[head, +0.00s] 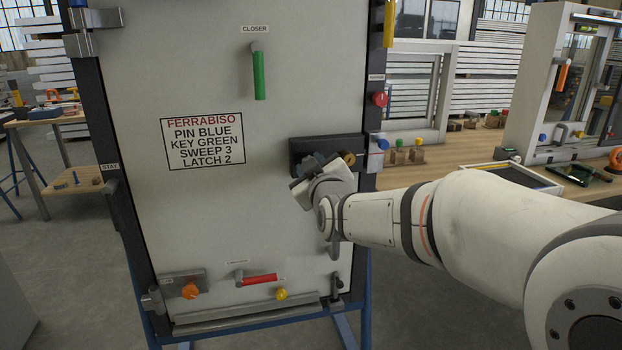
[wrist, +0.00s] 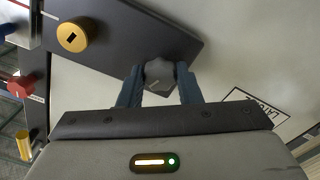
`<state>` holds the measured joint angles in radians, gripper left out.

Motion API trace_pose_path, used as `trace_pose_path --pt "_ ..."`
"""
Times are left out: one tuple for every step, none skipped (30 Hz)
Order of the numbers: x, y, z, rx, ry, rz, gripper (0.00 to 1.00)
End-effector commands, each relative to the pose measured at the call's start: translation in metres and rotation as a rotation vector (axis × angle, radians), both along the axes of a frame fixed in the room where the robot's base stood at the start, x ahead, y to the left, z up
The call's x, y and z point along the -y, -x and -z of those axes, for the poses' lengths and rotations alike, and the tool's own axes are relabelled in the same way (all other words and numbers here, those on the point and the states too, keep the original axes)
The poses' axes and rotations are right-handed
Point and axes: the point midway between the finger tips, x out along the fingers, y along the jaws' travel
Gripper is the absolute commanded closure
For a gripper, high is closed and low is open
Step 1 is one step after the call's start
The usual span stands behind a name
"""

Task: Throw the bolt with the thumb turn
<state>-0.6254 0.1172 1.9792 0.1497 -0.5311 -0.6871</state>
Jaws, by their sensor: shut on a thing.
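The thumb turn (wrist: 159,76) is a dark grey lobed knob on a dark lock case (wrist: 130,42), seen in the wrist view. My gripper (wrist: 160,84) has its two blue fingers on either side of the knob and is shut on it. A brass cylinder (wrist: 72,36) with a dark slot sits on the same case, left of the knob. In the head view the lock case (head: 322,143) is at the door's right edge, and my gripper (head: 312,168) is against it, hiding the thumb turn. I cannot make out the bolt.
The pale door panel (head: 200,210) carries a green handle (head: 260,75), a printed sign (head: 203,141) and a red handle (head: 260,280) below. A red knob (head: 380,99) and a blue knob (head: 382,144) sit on the right frame. A workbench stands behind at right.

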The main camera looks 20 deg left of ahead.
Motion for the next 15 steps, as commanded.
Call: trace_pose_path --pt "0.0005 0.0001 0.0055 -0.023 -0.039 0.001 0.92" --pt "0.0005 0.0000 0.0054 -0.037 -0.063 0.000 0.92" --pt "0.0005 0.0000 0.0053 -0.057 -0.096 0.000 0.92" --pt "0.0004 0.0000 0.0053 -0.073 -0.120 0.001 0.92" --pt "0.0004 -0.0002 0.0053 -0.088 -0.144 0.001 0.92" --pt "0.0004 -0.0001 0.0054 -0.108 -0.177 0.001 0.92" --pt "0.0004 -0.0001 0.0056 -0.123 -0.201 0.000 0.92" --pt "0.0005 -0.0002 0.0057 -0.139 -0.226 0.000 0.92" --pt "0.0005 -0.0002 0.0051 -0.158 -0.259 0.001 0.92" --pt "0.0005 -0.0002 0.0050 -0.172 -0.284 0.000 0.92" --pt "0.0005 -0.0001 0.0051 -0.188 -0.307 0.000 0.92" --pt "0.0004 0.0000 0.0052 -0.207 -0.338 0.000 0.92" --pt "0.0005 0.0000 0.0050 -0.222 -0.362 0.000 0.92" --pt "0.0005 -0.0001 0.0049 -0.236 -0.387 -0.001 0.92" --pt "0.0004 -0.0002 0.0049 -0.257 -0.419 0.000 0.92"
